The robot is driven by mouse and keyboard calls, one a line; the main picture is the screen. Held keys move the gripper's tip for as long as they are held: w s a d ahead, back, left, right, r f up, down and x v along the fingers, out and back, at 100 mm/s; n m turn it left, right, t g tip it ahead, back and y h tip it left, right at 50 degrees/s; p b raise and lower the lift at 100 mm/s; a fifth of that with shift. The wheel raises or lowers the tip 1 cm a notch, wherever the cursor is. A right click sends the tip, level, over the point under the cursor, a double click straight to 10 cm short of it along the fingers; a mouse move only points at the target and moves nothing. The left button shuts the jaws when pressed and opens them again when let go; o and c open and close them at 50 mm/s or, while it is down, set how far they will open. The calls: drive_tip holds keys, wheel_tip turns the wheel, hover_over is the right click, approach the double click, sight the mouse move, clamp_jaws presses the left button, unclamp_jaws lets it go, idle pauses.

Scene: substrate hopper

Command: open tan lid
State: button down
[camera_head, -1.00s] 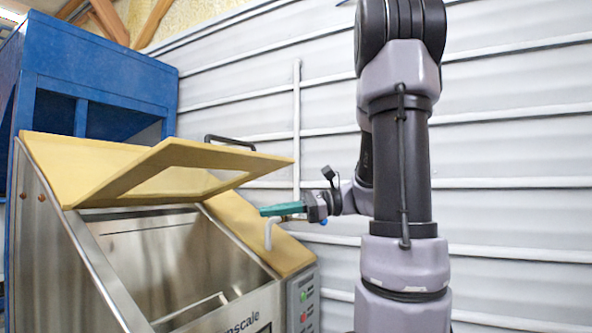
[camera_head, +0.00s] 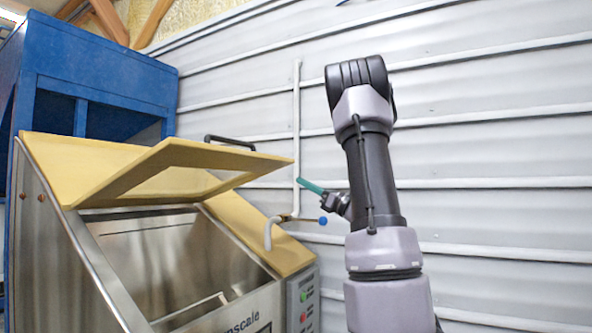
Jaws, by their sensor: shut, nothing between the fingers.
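The tan lid (camera_head: 165,170) of the steel hopper (camera_head: 178,262) stands raised, tilted up toward the right, with a pale window panel in it. The hopper's mouth shows open below it, with a steel interior. A dark handle (camera_head: 229,143) is on the lid's far side. My gripper (camera_head: 312,187) has teal fingers, is shut and empty, and is to the right of the lid's raised edge, apart from it.
A blue cabinet (camera_head: 95,80) stands behind the hopper at the left. A pipe with a blue-knobbed tap (camera_head: 323,221) runs down the corrugated wall (camera_head: 480,140). A control panel (camera_head: 303,300) with buttons is on the hopper's right front.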

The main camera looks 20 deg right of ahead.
drive_tip(key=r, duration=0.1)
drive_tip(key=w+a+r, duration=0.2)
drive_tip(key=r, duration=0.1)
drive_tip(key=shift+w, duration=0.2)
drive_tip(key=shift+w+r, duration=0.1)
drive_tip(key=shift+r, duration=0.35)
wheel_tip(320, 180, up, 13)
hover_over(288, 163)
drive_tip(key=w+a, duration=0.1)
drive_tip(key=w, duration=0.2)
drive_tip(key=shift+s+a+g+h, duration=0.2)
drive_tip(key=shift+s+g+h, duration=0.1)
drive_tip(key=shift+g, duration=0.1)
